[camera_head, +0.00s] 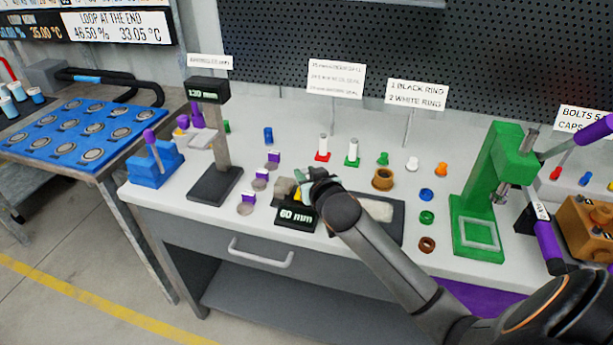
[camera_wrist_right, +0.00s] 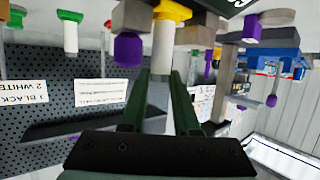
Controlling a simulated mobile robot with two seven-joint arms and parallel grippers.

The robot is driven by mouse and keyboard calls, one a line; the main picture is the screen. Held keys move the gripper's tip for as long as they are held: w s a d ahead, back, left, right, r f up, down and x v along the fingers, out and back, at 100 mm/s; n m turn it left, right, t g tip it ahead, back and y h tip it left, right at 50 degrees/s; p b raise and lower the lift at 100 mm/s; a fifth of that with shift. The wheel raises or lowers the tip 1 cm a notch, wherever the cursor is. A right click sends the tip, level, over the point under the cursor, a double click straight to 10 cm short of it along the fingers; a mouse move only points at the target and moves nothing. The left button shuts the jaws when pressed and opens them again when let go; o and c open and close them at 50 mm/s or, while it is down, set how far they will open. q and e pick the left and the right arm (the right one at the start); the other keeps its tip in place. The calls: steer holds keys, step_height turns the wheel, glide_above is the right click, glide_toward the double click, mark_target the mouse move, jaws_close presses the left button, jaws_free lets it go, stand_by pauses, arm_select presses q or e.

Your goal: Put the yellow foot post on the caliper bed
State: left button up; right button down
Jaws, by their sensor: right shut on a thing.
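The yellow foot post has a white shaft (camera_wrist_right: 163,50) and a yellow foot (camera_wrist_right: 172,12). My right gripper (camera_wrist_right: 160,78) is shut on the white shaft, with the foot beyond the fingertips. In the head view the right gripper (camera_head: 316,180) is over the caliper and hides most of the post; a bit of yellow shows below it. The caliper has grey jaw blocks (camera_head: 284,189) and a dark display (camera_head: 296,218) reading 60 mm. The foot is close beside a grey block (camera_wrist_right: 131,15) in the wrist view; I cannot tell whether it touches the bed. My left gripper is not in view.
Red-foot (camera_head: 322,152) and green-foot (camera_head: 352,155) white posts stand behind the gripper. A 120 mm gauge (camera_head: 212,150) stands to the left, with purple-topped pieces (camera_head: 273,159) between. Rings (camera_head: 426,195) and a green press (camera_head: 490,190) are to the right.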

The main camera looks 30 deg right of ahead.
steer(key=shift+f, duration=0.25)
steer(key=shift+f, duration=0.15)
steer(key=c, duration=0.6)
jaws_free()
steer(key=shift+c, duration=0.2)
steer(key=v, duration=1.2)
steer(key=s+a+f+n+g+y, duration=0.1)
steer(key=s+a+f, duration=0.3)
steer(key=f, duration=0.5)
steer(key=s+a+f+n+g+y, duration=0.1)
steer(key=s+a+f+n+y, duration=0.1)
steer(key=s+a+f, duration=0.3)
steer(key=s+a+f+n+g+y, duration=0.2)
steer(key=s+a+f, duration=0.3)
steer(key=f, duration=0.9)
steer(key=s+y, duration=0.1)
steer(key=s, duration=0.1)
steer(key=shift+s+a, duration=0.2)
steer(key=shift+s, duration=0.15)
